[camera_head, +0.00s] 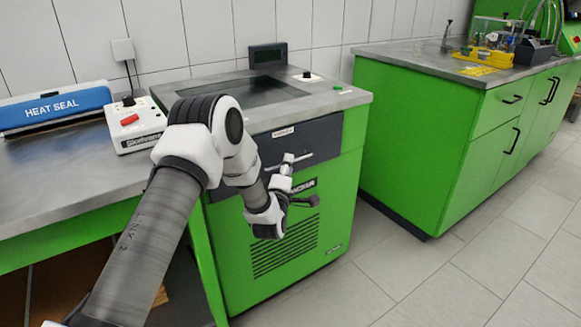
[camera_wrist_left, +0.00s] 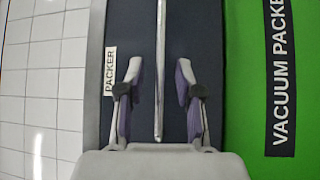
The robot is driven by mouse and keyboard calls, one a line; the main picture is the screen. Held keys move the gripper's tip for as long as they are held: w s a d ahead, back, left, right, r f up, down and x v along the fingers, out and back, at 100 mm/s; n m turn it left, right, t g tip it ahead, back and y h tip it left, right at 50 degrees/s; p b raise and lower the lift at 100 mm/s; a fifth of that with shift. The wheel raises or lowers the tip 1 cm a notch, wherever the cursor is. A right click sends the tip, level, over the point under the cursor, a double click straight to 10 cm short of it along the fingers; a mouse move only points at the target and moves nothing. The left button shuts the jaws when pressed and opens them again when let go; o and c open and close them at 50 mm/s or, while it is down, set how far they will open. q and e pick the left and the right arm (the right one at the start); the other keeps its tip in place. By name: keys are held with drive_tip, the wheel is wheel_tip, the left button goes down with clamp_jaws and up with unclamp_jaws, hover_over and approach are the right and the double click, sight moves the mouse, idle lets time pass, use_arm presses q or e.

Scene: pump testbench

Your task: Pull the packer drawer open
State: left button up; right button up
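The packer drawer (camera_head: 326,136) is a dark panel at the top of the green vacuum packer cabinet, with a small PACKER label (camera_head: 283,132). It looks shut and flush with the cabinet. In the left wrist view the dark drawer front (camera_wrist_left: 210,30) fills the middle, with the PACKER label (camera_wrist_left: 110,71) at its left. A thin metal handle bar (camera_wrist_left: 160,60) runs up the picture. My left gripper (camera_wrist_left: 158,70) is open, with one finger on each side of the bar and gaps on both sides. In the head view it (camera_head: 299,180) is in front of the drawer. My right gripper is out of view.
A heat sealer (camera_head: 55,108) and a white control box (camera_head: 135,125) stand on the left metal bench. Another green cabinet (camera_head: 420,150) with dark handles stands at the right. The tiled floor (camera_head: 400,270) in front is clear.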

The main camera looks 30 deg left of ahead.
use_arm(q)
drive_tip(key=shift+x, duration=1.1)
clamp_jaws()
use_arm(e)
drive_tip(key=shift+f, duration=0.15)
use_arm(q)
drive_tip(key=shift+d+f, duration=0.1)
